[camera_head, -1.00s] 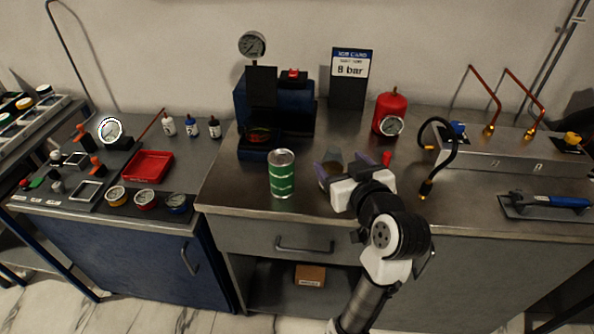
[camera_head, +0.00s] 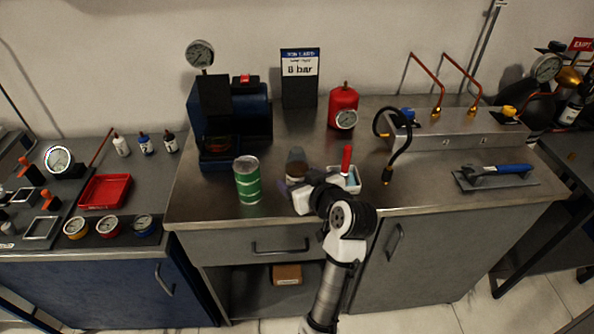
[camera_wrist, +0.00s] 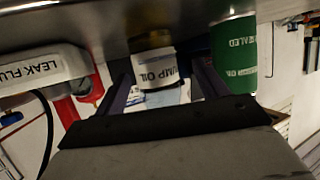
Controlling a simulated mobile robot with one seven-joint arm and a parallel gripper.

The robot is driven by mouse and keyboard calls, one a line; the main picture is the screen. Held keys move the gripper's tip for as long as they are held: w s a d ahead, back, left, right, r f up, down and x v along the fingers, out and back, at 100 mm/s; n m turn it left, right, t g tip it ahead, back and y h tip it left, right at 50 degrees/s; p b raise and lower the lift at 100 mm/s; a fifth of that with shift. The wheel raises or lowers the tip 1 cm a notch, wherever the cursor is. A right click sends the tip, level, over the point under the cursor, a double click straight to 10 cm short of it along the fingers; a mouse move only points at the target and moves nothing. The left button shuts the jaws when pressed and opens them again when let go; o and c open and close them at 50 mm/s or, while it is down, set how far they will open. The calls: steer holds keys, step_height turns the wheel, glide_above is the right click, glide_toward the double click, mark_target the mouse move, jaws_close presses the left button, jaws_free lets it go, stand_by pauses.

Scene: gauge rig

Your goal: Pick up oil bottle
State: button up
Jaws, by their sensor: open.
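The oil bottle (camera_head: 296,171) stands on the steel counter, partly hidden by my gripper in the head view. In the wrist view the bottle (camera_wrist: 154,67) shows a white label reading "UMP OIL", with part of the word cut off. My gripper (camera_head: 294,183) is low over the counter on the near side of the bottle. In the wrist view its two dark purple fingers are apart, and the bottle appears in the gap between them. I cannot tell whether either finger touches it.
A green can (camera_head: 247,180) stands close left of the bottle. A white container (camera_head: 354,181) with a red-handled item is close right; a white "LEAK FLU" label (camera_wrist: 42,68) shows in the wrist view. A blue machine (camera_head: 229,115) and red tank (camera_head: 343,106) stand behind.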

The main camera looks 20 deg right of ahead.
mark_target(296, 172)
steer(key=x, duration=0.1)
steer(key=p+x, duration=0.1)
steer(key=x, duration=0.1)
steer(key=shift+w+d+r+p, duration=0.2)
steer(key=shift+w+p, duration=0.1)
steer(key=shift+w, duration=0.15)
steer(key=shift+w+f, duration=0.35)
steer(key=shift+w, duration=0.15)
steer(key=c, duration=1.2)
